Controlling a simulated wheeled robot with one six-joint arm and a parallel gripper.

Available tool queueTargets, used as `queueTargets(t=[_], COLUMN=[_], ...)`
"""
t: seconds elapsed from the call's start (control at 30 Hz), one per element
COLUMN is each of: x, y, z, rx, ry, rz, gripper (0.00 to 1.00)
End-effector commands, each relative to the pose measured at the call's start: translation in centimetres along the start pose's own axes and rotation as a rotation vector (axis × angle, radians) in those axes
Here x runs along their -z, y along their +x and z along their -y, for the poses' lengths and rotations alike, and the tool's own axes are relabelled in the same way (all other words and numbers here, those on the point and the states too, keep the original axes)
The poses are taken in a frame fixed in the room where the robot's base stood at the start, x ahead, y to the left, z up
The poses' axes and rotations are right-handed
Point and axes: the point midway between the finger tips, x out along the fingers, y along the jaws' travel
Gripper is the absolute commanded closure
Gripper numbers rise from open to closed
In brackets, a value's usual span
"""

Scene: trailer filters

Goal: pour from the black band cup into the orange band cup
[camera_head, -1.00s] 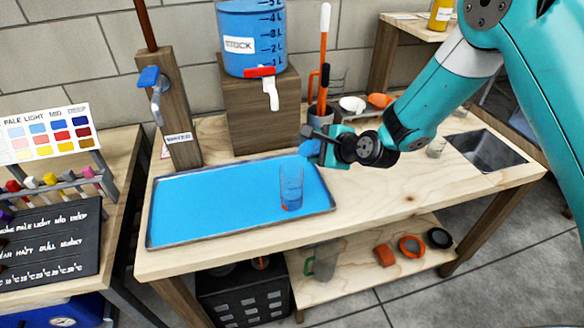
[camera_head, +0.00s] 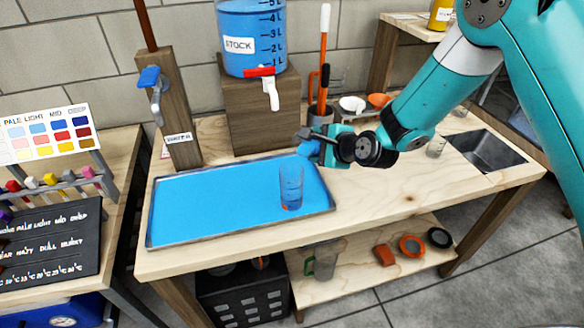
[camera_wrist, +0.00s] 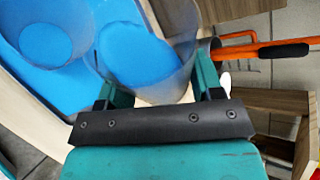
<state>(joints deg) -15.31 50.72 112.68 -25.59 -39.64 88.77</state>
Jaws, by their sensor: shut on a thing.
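The orange band cup (camera_head: 291,188) is a clear cup standing upright on the blue tray, with an orange tint near its base. In the wrist view it is the round clear cup (camera_wrist: 42,32) at upper left. My gripper (camera_head: 320,146) is above and to the right of it, shut on a clear cup with blue liquid (camera_wrist: 140,58). I take this held cup for the black band cup; its band is hidden. In the head view the held cup (camera_head: 307,147) shows only as a small blue patch. I cannot tell whether any liquid is flowing.
The blue tray (camera_head: 215,208) lies on the wooden bench. A stock tank (camera_head: 252,35) with a red-handled tap stands on a wooden block behind it. A tool pot with orange handles (camera_head: 321,95) is behind my gripper. A sink (camera_head: 485,151) is at right.

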Motion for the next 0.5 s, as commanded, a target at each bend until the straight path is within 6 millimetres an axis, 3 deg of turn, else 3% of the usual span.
queueTargets(t=[0.5], x=[-0.11], y=[-0.11], z=[0.21], rx=[0.011], ry=[-0.028], rz=[-0.011], gripper=[0.75])
